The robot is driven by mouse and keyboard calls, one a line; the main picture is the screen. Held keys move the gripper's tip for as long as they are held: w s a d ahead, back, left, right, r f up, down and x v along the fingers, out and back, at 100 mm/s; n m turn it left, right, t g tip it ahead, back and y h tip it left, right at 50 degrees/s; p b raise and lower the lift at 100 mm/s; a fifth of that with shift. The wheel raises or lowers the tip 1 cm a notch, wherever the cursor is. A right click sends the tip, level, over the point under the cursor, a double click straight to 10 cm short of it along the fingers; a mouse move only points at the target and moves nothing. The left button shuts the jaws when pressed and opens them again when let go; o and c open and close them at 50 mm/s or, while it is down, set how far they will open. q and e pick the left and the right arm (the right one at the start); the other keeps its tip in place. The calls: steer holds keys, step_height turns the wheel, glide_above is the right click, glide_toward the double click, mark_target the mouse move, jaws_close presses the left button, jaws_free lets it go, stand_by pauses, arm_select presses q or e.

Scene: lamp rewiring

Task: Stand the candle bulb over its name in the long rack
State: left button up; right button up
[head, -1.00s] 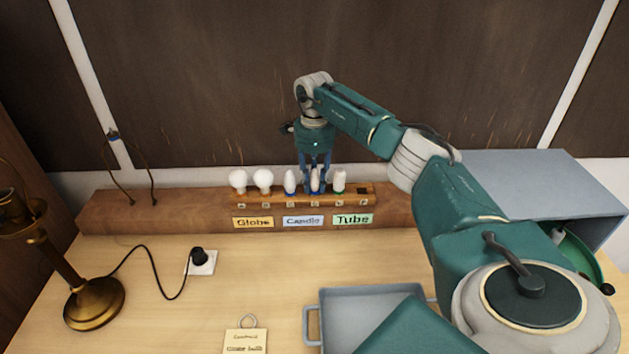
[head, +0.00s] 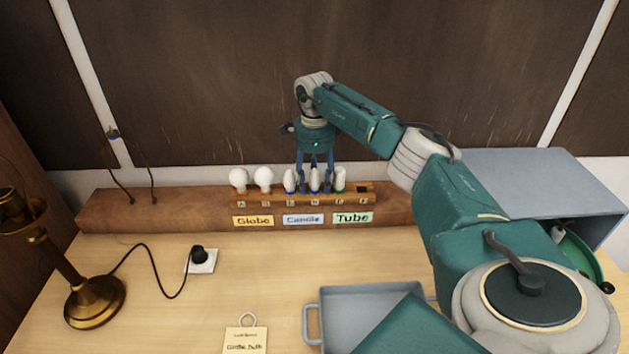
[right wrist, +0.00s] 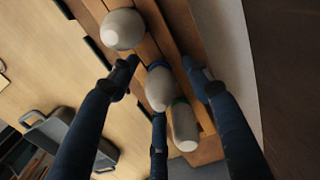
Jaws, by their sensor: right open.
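The long rack (head: 270,202) stands at the back of the table with a row of white bulbs in it. A candle bulb (head: 314,181) with a blue collar stands upright over the right part of the blue Candle label (head: 303,219). My right gripper (head: 314,187) is open, with its fingers around this bulb. In the right wrist view the blue-collared bulb (right wrist: 158,88) is between the spread fingers. A tube bulb (head: 340,180) with a green collar stands close on the right. My left gripper is not in view.
Two globe bulbs (head: 238,179) (head: 263,178) stand over the yellow Globe label (head: 253,220). The hole at the rack's right end (head: 363,189) is empty. A grey tray (head: 313,326), a note card (head: 245,341) and a brass lamp (head: 95,300) are in front.

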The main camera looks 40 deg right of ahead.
steer(key=shift+r, duration=0.1)
step_height(320, 180, up, 12)
steer(key=shift+f, duration=0.1)
stand_by(0.4)
